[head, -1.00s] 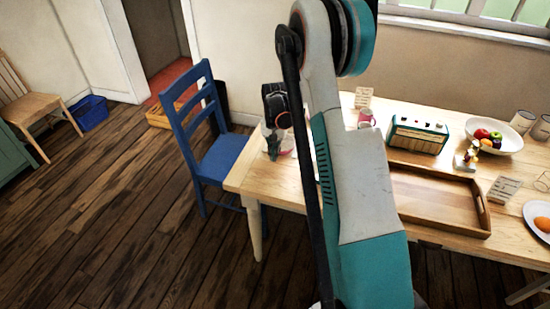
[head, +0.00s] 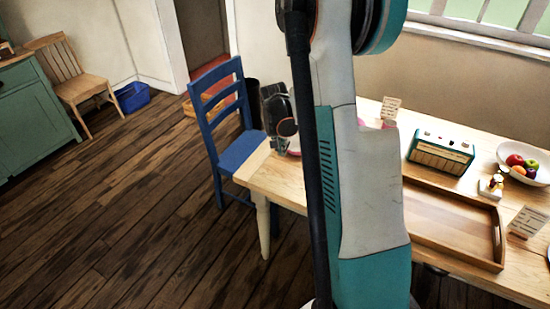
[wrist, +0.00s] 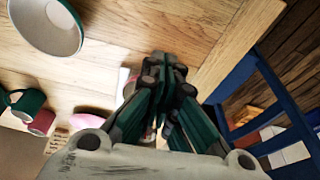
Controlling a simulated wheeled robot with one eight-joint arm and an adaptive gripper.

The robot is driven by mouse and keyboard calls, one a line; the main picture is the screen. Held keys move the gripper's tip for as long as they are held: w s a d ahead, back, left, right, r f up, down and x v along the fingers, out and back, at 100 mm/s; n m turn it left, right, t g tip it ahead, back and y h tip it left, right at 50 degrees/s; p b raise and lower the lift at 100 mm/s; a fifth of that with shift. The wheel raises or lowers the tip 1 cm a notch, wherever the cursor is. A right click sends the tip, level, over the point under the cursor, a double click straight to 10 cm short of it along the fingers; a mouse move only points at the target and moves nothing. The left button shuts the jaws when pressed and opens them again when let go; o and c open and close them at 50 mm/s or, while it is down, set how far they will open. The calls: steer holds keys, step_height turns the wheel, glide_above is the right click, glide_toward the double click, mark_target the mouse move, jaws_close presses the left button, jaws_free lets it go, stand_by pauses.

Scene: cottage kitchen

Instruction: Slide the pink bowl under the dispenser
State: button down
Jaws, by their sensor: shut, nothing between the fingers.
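My gripper (wrist: 168,62) is shut and empty, over the end of the wooden table near its corner. In the head view my gripper (head: 280,125) is small and partly behind my own arm. A pink rounded thing, seemingly the pink bowl (wrist: 88,121), shows in the wrist view left of my gripper's fingers, partly cut off by my gripper's body. A little pink also shows beside my gripper in the head view (head: 294,151). I cannot make out the dispenser for certain; a white patch (wrist: 124,80) lies just left of the fingers. My arm hides much of the table.
A white bowl-like thing with a green rim (wrist: 50,25), a green mug (wrist: 27,102) and a red mug (wrist: 42,122) stand left in the wrist view. A blue chair (head: 240,150) stands at the table end. A wooden tray (head: 450,222), radio (head: 441,152) and fruit bowl (head: 538,178) are right.

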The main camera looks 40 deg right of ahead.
mark_target(292, 153)
steer(key=b+x, duration=0.4)
steer(key=x, duration=0.6)
steer(key=shift+w+f, duration=0.1)
steer(key=shift+f, duration=0.2)
steer(key=shift+w+d+r+b, duration=0.15)
steer(key=shift+w+d, duration=0.1)
steer(key=shift+d, duration=0.35)
steer(key=shift+w+d+r+b, duration=0.15)
steer(key=shift+w+d, duration=0.15)
steer(key=shift+d, duration=0.3)
steer(key=shift+w+d, duration=0.35)
steer(key=shift+d, duration=0.2)
steer(key=d, duration=0.1)
steer(key=w+d, duration=0.1)
steer(key=d, duration=0.1)
steer(key=shift+w+d, duration=0.3)
steer(key=shift+w, duration=0.1)
